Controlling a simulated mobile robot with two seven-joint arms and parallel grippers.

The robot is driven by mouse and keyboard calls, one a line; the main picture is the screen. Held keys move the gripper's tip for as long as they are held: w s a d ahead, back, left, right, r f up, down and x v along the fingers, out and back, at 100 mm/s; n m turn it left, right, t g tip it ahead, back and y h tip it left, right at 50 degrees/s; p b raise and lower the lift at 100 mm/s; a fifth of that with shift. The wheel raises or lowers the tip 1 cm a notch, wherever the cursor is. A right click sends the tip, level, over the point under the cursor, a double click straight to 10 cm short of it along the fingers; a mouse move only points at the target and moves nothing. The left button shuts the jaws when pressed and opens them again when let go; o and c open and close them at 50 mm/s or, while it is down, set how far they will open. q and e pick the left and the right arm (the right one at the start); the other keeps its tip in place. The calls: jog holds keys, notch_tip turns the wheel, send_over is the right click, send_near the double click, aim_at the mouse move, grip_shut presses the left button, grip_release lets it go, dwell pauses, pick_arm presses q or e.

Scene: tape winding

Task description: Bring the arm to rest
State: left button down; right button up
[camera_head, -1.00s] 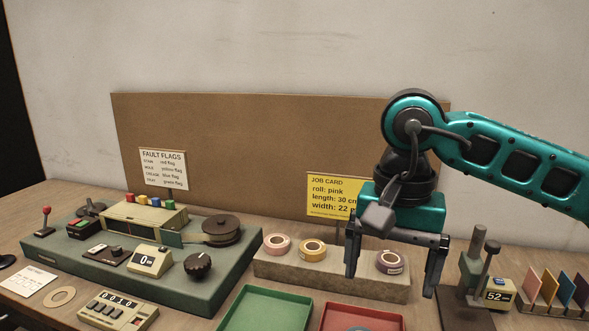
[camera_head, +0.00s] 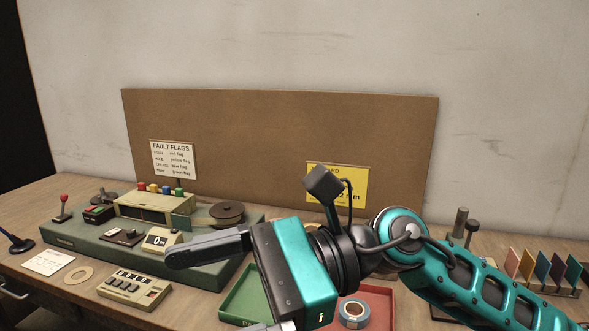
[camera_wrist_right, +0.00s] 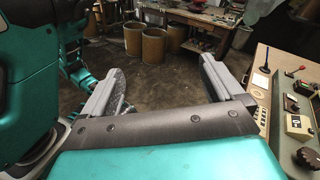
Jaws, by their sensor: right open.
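My right arm (camera_head: 470,285) comes in from the lower right and is folded low over the front of the bench. Its teal right gripper (camera_head: 208,293) points to the left, above the bench near the green tray. The fingers are spread with nothing between them; the right wrist view also shows the empty gap between the fingers (camera_wrist_right: 162,85). The lower finger is partly cut off by the bottom edge of the head view. My left gripper does not show.
A green machine base (camera_head: 95,237) with knobs and a lever stands at left. A green tray (camera_head: 240,292) and a red tray (camera_head: 381,300) with a blue tape roll (camera_head: 352,312) sit near the arm. Coloured cards (camera_head: 543,268) stand at right.

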jog(key=w+d+r+m+t+y, duration=0.35)
jog(key=m+t, duration=0.45)
jog(key=m, duration=0.3)
jog(key=w+d+r+m+t+y, duration=0.25)
jog(key=w+m+t, duration=0.25)
jog(key=m+t, duration=0.5)
jog(key=w+d+f+m+t+h, duration=0.3)
jog(key=d+f+m+h, duration=0.5)
jog(key=m, duration=0.5)
jog(key=w+d+f+m+t+h, duration=0.3)
jog(key=d+f+m+h, duration=0.25)
jog(key=m+h, duration=0.6)
jog(key=s+d+f+m+g+h, duration=0.1)
jog(key=s+d+f+m+g, duration=0.15)
jog(key=f, duration=0.35)
jog(key=s+d+f+m+g+h, duration=0.1)
jog(key=s+d+f+m+g, duration=0.1)
jog(key=f+m, duration=0.3)
jog(key=s+d+f+m+g, duration=0.25)
jog(key=s+f+g, duration=0.25)
jog(key=s+f, duration=0.3)
jog(key=s+d+f+m+g, duration=0.2)
jog(key=s+f+m+g, duration=0.35)
jog(key=s, duration=0.55)
jog(key=w+a+f+n+t+y+p, duration=0.1)
jog(key=w+a+f+n+t, duration=0.1)
jog(key=w+f+t, duration=0.5)
jog(key=shift+w+a+f+n, duration=0.45)
jog(key=shift+w+f, duration=0.25)
jog(key=shift+f, duration=0.3)
